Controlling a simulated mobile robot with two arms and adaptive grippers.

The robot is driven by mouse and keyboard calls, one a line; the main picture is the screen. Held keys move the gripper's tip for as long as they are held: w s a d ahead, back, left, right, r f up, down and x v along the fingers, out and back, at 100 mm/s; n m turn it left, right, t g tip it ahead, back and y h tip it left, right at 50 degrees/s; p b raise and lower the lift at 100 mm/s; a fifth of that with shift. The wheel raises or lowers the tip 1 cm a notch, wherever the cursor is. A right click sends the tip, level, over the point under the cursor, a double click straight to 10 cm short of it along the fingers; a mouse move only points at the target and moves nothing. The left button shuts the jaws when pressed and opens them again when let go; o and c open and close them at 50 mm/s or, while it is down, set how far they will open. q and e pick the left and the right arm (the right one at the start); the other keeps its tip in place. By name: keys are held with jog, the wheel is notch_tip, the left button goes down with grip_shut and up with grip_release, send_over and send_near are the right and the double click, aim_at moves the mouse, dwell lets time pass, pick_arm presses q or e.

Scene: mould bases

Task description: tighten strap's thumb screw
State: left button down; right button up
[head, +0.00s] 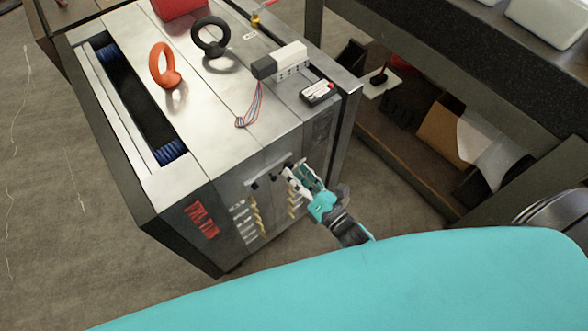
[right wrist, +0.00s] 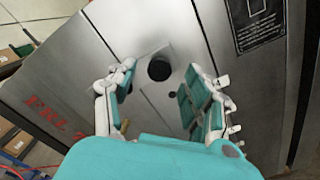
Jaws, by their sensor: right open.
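The thumb screw (right wrist: 159,69) is a round black knob on a metal strap (right wrist: 146,55) on the mould's side face. In the right wrist view it lies between the fingertips of my right gripper (right wrist: 163,80), which is open, with a gap visible on both sides. In the head view my right gripper (head: 298,171) is at the strap (head: 268,168), on the side face of the steel mould base (head: 240,143). There its fingers cover part of the strap's right end. My left gripper is in neither view.
Brass fittings (head: 256,215) sit below the strap. A dark shelf unit (head: 480,85) stands to the right.

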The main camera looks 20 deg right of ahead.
jog(key=shift+x, duration=0.8)
jog(key=shift+c, duration=0.4)
grip_shut()
